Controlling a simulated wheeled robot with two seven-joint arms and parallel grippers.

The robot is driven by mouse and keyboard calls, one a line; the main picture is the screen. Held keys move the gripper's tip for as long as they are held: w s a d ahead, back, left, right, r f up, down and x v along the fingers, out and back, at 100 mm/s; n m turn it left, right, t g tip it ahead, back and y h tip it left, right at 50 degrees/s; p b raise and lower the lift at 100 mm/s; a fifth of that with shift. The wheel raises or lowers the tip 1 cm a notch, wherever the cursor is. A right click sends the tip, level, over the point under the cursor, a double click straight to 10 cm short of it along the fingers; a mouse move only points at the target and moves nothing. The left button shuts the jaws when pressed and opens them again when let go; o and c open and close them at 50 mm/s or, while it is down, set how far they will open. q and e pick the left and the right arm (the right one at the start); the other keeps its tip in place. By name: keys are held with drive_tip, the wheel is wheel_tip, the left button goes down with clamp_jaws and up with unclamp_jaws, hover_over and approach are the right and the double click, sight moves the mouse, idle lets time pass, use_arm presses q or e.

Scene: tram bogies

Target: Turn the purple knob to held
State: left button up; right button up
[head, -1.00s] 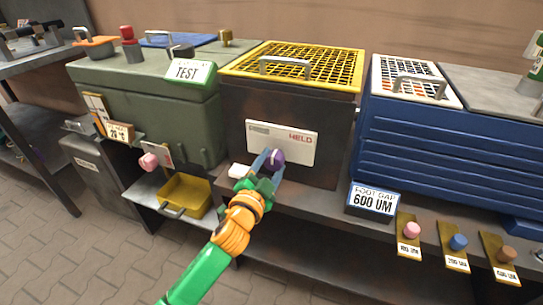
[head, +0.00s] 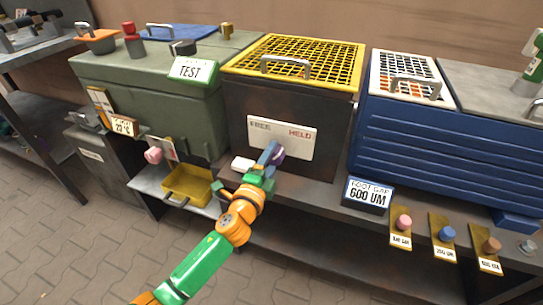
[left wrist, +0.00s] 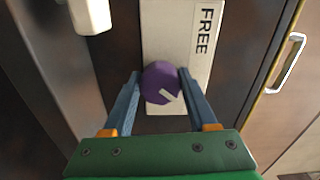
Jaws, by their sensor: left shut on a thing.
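The purple knob (left wrist: 158,79) sits on a white plate (head: 281,139) on the front of a dark cabinet. In the head view the plate reads FREE on the left and HELD on the right. My left gripper (left wrist: 160,78) has its blue fingers on either side of the knob and is shut on it. In the left wrist view the knob's white pointer line slants to the lower right, away from the word FREE. HELD does not show in that view. In the head view the fingers partly hide the knob (head: 279,152). My right gripper is not in view.
A yellow grille (head: 297,57) tops the cabinet. A green TEST unit (head: 150,90) stands left, a blue ribbed unit (head: 440,140) right. A small white block (head: 242,164) is close to my left gripper. A yellow tray (head: 187,186) sits lower left.

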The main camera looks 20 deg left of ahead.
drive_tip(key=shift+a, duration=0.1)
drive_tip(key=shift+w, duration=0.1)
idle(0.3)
use_arm(q)
drive_tip(key=o, duration=1.1)
drive_tip(key=shift+c, duration=0.2)
drive_tip(key=o, duration=0.3)
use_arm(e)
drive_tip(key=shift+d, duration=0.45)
use_arm(q)
drive_tip(key=s, duration=0.7)
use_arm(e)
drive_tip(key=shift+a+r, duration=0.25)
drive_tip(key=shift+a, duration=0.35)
use_arm(q)
drive_tip(key=shift+a, duration=0.1)
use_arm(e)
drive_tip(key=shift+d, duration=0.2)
